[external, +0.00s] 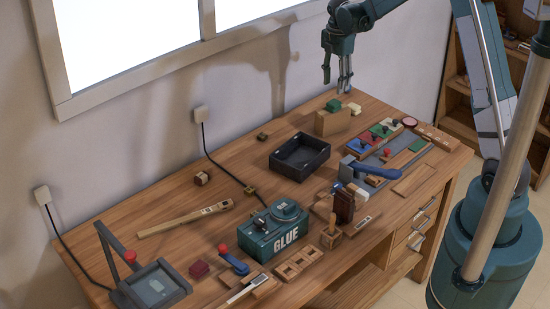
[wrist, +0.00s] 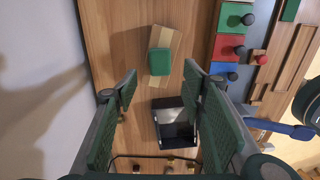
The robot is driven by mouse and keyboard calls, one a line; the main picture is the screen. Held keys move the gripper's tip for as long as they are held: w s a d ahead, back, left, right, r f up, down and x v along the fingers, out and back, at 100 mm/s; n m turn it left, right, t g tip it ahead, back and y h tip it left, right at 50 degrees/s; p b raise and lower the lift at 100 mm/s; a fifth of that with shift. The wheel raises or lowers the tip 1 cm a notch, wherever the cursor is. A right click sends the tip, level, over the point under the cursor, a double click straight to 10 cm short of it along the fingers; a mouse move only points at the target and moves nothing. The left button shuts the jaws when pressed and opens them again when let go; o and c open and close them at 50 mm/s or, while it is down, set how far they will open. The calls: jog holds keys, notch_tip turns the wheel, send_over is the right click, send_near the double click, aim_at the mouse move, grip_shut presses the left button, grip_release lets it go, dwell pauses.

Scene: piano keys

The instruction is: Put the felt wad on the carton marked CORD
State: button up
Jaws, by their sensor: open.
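A small dark green block (external: 333,105), which I take to be the felt wad, rests on top of a plain tan carton (external: 333,123). No lettering is readable on the carton, so I cannot confirm the CORD mark. My gripper (external: 345,88) is above the carton, pointing down, with its fingers apart and empty. In the wrist view the open fingers (wrist: 158,85) stand on either side, clear of the green block.
A black open tray (external: 300,157) stands close to the carton. Coloured panels with knobs (external: 382,130) lie to the right, beside a blue-handled tool (external: 375,170). A teal GLUE box (external: 279,230) stands toward the front.

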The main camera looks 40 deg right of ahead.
jog(key=shift+r, duration=1.55)
jog(key=shift+r, duration=0.1)
jog(key=s+a+r+m+t, duration=0.3)
jog(key=s+a+r+m, duration=0.5)
jog(key=s+a+r, duration=0.75)
jog(key=s+a+m+t, duration=0.1)
jog(key=s+a+m, duration=0.1)
jog(key=s, duration=0.5)
jog(key=s+a+r+m+t, duration=0.1)
jog(key=s+m, duration=0.3)
jog(key=s, duration=0.4)
jog(key=s+a+r+m+t, duration=0.1)
jog(key=s+a+m+t, duration=0.1)
jog(key=s+a+m, duration=0.2)
jog(key=s, duration=0.3)
jog(key=shift+s+r, duration=0.25)
jog(key=shift+s, duration=0.1)
